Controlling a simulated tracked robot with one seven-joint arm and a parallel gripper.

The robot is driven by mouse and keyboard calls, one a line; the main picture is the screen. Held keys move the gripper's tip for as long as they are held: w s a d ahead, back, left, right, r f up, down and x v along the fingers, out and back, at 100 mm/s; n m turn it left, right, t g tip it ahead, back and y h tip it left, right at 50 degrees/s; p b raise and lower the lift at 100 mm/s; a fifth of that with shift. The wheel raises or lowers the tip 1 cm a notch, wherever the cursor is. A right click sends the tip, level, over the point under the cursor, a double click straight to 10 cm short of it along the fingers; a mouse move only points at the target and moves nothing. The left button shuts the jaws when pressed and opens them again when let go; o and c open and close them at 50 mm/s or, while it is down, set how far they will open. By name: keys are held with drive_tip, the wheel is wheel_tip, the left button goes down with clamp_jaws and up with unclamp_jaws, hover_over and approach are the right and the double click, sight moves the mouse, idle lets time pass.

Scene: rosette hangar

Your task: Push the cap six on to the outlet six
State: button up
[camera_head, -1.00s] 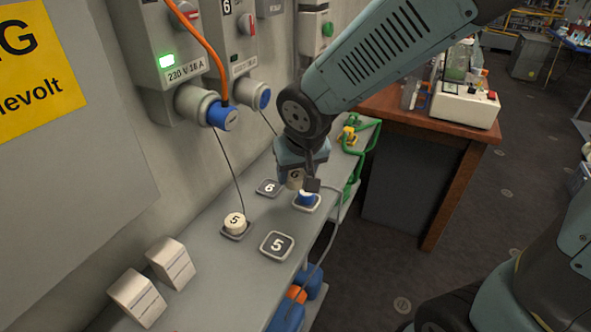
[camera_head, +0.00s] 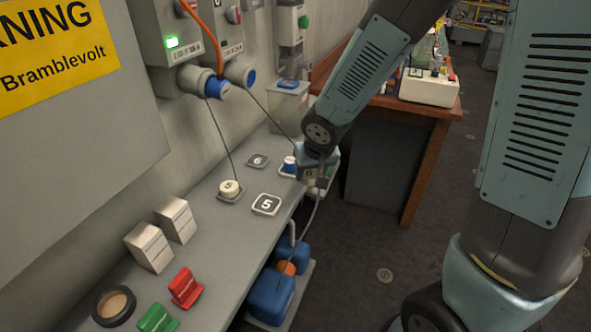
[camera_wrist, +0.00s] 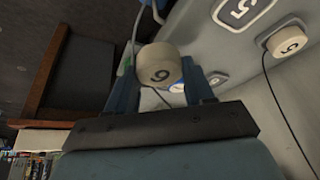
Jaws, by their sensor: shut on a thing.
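My gripper (camera_wrist: 160,85) is shut on cap six (camera_wrist: 158,64), a round cream cap with a dark 6 on its face. In the head view my gripper (camera_head: 318,172) hangs over the right edge of the grey shelf, and the cap is mostly hidden there. Outlet six (camera_head: 246,75) is a grey wall socket with a blue face, to the right of a similar outlet (camera_head: 218,89). A thin cord runs from near outlet six down toward my gripper. The cap is well apart from the outlet.
Cap five (camera_head: 230,187) sits on the shelf (camera_head: 205,235) with its own cord. White blocks (camera_head: 148,247), red and green pieces are at the front left. A wooden bench (camera_head: 395,110) stands to the right.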

drive_tip(key=w+d+f+m, duration=0.1)
drive_tip(key=w+d+f, duration=0.6)
drive_tip(key=d+f, duration=0.3)
drive_tip(key=w+d+f+m+h, duration=0.1)
drive_tip(key=w+d+f, duration=0.7)
drive_tip(key=d+f, duration=0.1)
drive_tip(key=shift+d+f+m, duration=0.4)
drive_tip(key=shift+f, duration=0.1)
drive_tip(key=shift+a, duration=0.1)
